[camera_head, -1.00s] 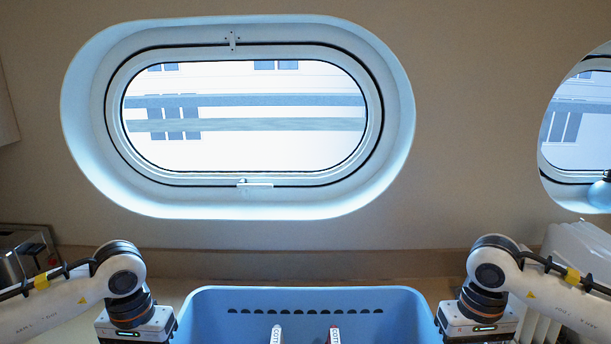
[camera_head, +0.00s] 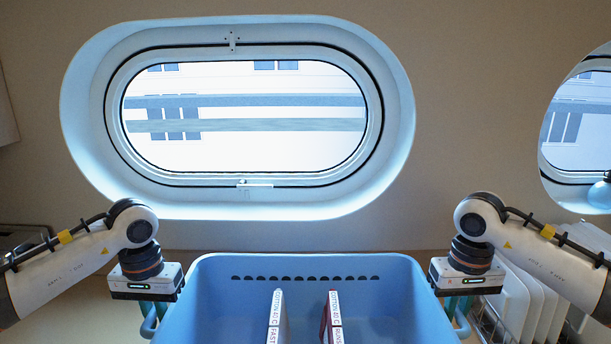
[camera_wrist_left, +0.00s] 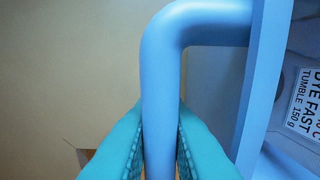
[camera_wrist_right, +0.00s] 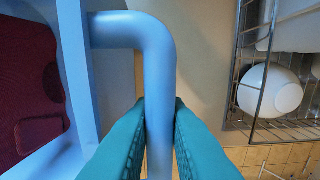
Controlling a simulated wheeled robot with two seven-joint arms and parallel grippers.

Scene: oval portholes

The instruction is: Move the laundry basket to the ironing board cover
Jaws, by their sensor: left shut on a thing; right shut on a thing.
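The blue laundry basket (camera_head: 305,268) is held between my two arms in the lower middle of the head view. Two upright labelled items, a left one (camera_head: 276,318) and a right one (camera_head: 332,318), show inside it. My left gripper (camera_wrist_left: 158,140) is shut on the basket's left handle (camera_wrist_left: 165,60), with teal fingers on both sides of the bar. My right gripper (camera_wrist_right: 160,135) is shut on the right handle (camera_wrist_right: 152,50) in the same way. Dark red cloth (camera_wrist_right: 30,90) lies inside the basket in the right wrist view. I see no ironing board cover.
A wire dish rack (camera_head: 500,320) with white plates (camera_head: 530,300) stands close on the right. A white bowl (camera_wrist_right: 270,90) sits in it. A metal appliance (camera_head: 18,238) is at the far left. A wall with an oval porthole (camera_head: 240,115) is behind the counter.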

